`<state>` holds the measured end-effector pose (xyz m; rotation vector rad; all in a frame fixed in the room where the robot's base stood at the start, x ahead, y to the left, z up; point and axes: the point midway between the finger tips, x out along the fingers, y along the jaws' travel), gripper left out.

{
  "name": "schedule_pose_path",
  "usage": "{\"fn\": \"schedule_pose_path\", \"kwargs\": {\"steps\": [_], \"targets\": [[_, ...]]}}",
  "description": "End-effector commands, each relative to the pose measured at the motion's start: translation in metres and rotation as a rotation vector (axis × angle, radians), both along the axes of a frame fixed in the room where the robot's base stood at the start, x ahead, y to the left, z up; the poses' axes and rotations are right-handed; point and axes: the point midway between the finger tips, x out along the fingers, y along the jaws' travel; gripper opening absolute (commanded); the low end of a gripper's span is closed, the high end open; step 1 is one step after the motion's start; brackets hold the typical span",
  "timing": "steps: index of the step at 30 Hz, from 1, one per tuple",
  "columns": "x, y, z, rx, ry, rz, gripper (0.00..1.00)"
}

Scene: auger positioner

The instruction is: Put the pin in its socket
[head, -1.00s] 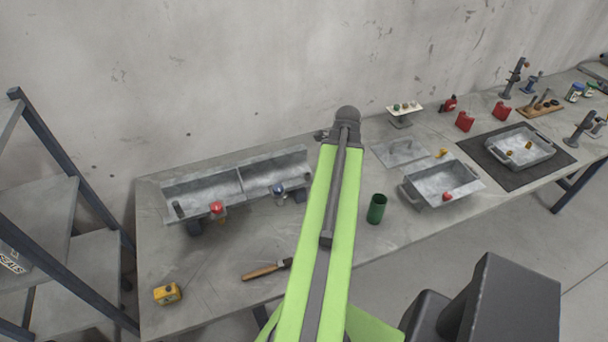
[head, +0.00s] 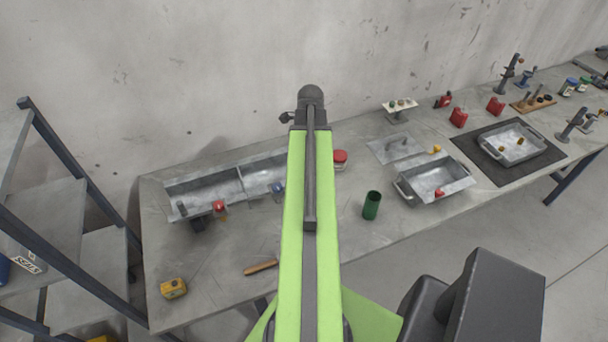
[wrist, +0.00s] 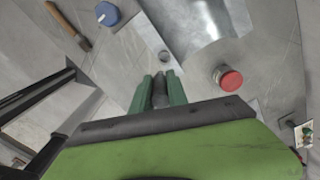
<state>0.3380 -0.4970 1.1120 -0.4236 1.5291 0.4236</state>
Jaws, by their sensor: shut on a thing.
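My gripper (wrist: 159,92) shows in the wrist view with two green fingers shut on a dark grey pin (wrist: 159,88). The pin's far end points at a light grey plate (wrist: 148,42) by the metal trough. A small round hole, seemingly the socket (wrist: 165,58), lies in that plate just beyond the fingertips. The pin appears apart from it, but its height above it cannot be told. In the head view my arm hides the gripper, pin and socket.
A red button (wrist: 230,79) stands right of the fingers, also in the head view (head: 340,156). A blue knob (wrist: 107,13) and wooden-handled tool (wrist: 70,28) lie left. The head view shows the trough (head: 205,190), a green cup (head: 371,205) and a metal tray (head: 435,183).

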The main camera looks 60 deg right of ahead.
Motion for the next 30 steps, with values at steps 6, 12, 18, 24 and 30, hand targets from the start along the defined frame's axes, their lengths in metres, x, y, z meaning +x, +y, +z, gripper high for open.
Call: {"fn": "schedule_pose_path", "kwargs": {"steps": [6, 12, 18, 24, 30], "targets": [[0.022, -0.002, -0.013, 0.0, 0.0, 0.0, 0.0], [0.021, -0.002, -0.026, 0.0, 0.0, 0.0, 0.0], [0.021, -0.002, -0.057, 0.0, 0.0, 0.0, 0.0], [0.021, -0.001, -0.052, 0.0, 0.0, 0.001, 0.0], [0.021, -0.001, -0.055, 0.0, 0.0, 0.001, 0.23]]}}
